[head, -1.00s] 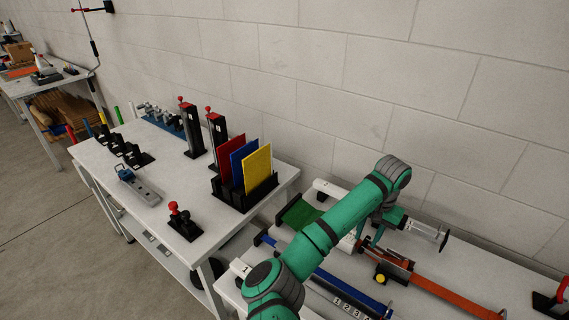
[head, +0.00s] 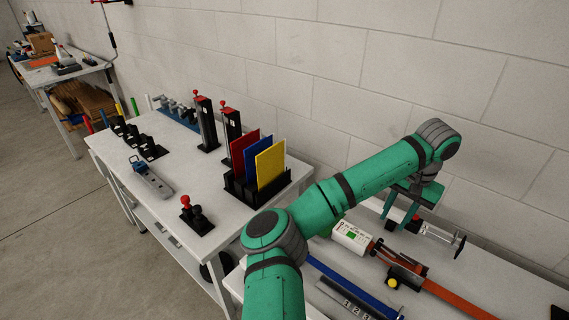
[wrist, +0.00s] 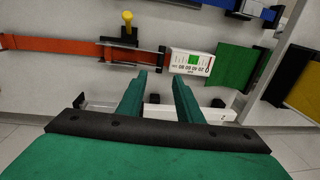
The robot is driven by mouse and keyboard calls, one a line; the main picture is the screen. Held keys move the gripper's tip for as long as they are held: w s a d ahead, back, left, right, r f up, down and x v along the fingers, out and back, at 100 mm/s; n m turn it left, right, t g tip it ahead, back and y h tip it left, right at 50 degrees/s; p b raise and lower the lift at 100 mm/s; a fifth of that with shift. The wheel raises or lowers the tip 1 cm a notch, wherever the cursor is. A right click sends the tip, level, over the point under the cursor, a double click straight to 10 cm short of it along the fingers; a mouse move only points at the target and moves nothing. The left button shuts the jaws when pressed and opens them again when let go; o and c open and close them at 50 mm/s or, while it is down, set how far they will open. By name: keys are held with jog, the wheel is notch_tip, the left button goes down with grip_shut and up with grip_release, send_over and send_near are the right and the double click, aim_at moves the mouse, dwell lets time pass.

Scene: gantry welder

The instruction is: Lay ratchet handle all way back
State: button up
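The orange strap (head: 455,298) runs along the right bench into a dark and red ratchet (head: 408,268). A yellow knob (head: 391,283) sits at the ratchet's near side. In the wrist view the ratchet frame (wrist: 135,55) lies across the strap (wrist: 50,44), and the yellow knob (wrist: 127,17) stands out on a short black handle (wrist: 126,36). How far the handle is tilted I cannot tell. My gripper (wrist: 158,84) is open and empty, its fingers apart over the bench on the wall side of the strap. In the head view my gripper (head: 398,212) hangs above the bench, beyond the ratchet, touching nothing visible.
A blue bar (head: 345,283) lies parallel nearby. The left bench holds a rack with coloured panels (head: 258,187).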

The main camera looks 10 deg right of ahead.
jog(key=w+a+r+n+t+h, duration=0.1)
jog(key=w+a+r+h, duration=0.1)
jog(key=w+a+h, duration=0.35)
jog(key=w+a+r+n+t+h, duration=0.1)
jog(key=w+a+r+n+h, duration=0.1)
jog(key=w+h, duration=0.65)
jog(key=w+a+n+t, duration=0.2)
jog(key=w+a+t, duration=0.1)
jog(key=a, duration=0.6)
jog(key=w+a+n+t, duration=0.2)
jog(key=w+a+t, duration=0.2)
jog(key=a, duration=0.5)
jog(key=shift+w+a, duration=0.35)
jog(key=shift+w, duration=0.75)
jog(key=shift+f, duration=0.15)
